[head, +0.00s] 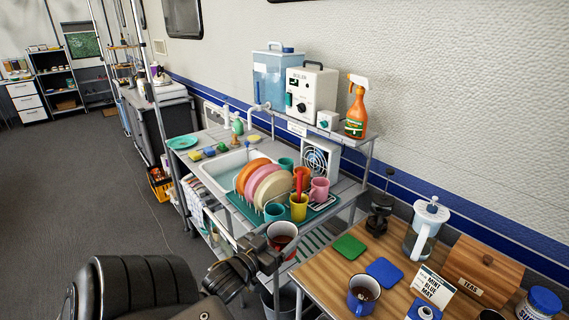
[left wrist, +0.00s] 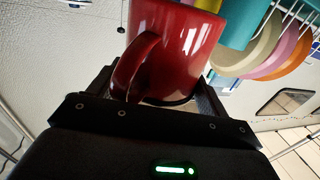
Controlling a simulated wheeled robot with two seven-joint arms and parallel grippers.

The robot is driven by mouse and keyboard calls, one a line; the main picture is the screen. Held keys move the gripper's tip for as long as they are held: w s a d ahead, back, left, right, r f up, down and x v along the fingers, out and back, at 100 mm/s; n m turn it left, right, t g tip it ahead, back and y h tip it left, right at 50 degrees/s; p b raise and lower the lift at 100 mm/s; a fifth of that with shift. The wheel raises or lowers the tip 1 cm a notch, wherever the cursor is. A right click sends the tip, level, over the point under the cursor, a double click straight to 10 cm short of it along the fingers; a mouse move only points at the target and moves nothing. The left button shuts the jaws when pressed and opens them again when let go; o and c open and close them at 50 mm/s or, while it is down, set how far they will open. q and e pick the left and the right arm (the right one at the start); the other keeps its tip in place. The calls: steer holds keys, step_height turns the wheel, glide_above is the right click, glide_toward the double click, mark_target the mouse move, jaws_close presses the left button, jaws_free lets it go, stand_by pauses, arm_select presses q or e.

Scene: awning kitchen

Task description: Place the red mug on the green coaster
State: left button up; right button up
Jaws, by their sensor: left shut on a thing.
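The red mug (head: 283,234) is held in front of the sink unit, beside the left edge of the wooden table, looking roughly upright with its open top visible. My left gripper (head: 265,250) is shut on it. In the left wrist view the red mug (left wrist: 180,55) fills the space between the fingers, its handle towards the camera. The green coaster (head: 348,247) lies flat and bare on the wooden table, to the right of the mug. The mug is apart from the coaster. My right gripper is not in view.
A blue mat (head: 384,272) lies beside the coaster, with a blue mug (head: 361,296) in front. Behind the red mug is a dish rack (head: 240,205) with plates and cups.

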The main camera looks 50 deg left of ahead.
arm_select(q)
steer(key=shift+s+a+r, duration=0.15)
steer(key=shift+s, duration=0.1)
